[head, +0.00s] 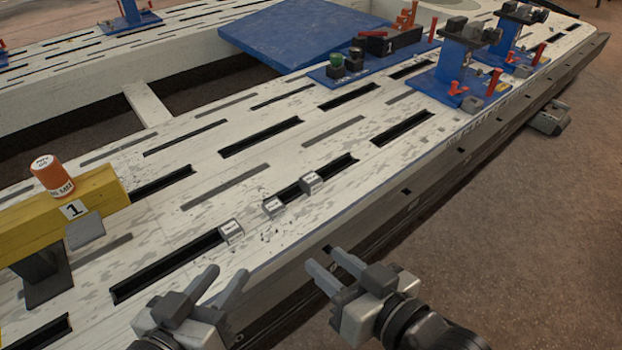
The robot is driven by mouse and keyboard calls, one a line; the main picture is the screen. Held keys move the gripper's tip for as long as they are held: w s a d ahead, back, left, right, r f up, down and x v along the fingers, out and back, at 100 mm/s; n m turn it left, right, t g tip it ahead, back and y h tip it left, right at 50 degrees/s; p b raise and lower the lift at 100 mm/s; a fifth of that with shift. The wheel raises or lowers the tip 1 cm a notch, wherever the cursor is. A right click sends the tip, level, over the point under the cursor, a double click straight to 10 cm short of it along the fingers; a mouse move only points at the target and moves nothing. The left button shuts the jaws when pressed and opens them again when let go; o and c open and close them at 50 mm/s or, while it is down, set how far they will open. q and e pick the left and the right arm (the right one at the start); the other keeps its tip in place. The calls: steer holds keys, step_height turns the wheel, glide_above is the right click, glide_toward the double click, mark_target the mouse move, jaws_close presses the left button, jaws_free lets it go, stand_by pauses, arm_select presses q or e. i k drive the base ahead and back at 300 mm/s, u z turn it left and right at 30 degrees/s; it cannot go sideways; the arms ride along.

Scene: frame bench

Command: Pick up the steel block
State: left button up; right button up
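Three small steel blocks lie on the slotted white bench. One steel block (232,232) sits at the right end of a black slot. A second, smaller-looking steel block (273,207) lies to its right, at the near end of another slot. A third steel block (311,183) sits over that slot, further right. I cannot tell which one the task names. My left gripper (228,277) is open and empty, below the first block in the picture. My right gripper (329,263) is open and empty at the bench's near edge, below the other two blocks. Neither gripper touches a block.
A yellow beam (100,193) marked 1 stands at the left, with an orange can (52,176) on it. A blue plate (300,38) lies at the back. Blue fixtures (460,75) with red levers stand at the far right. The bench around the blocks is clear.

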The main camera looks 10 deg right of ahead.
mark_target(310, 183)
steer(key=u, duration=3.65)
steer(key=k, duration=1.7)
steer(key=z, duration=1.7)
steer(key=i, duration=0.5)
steer(key=z, duration=0.1)
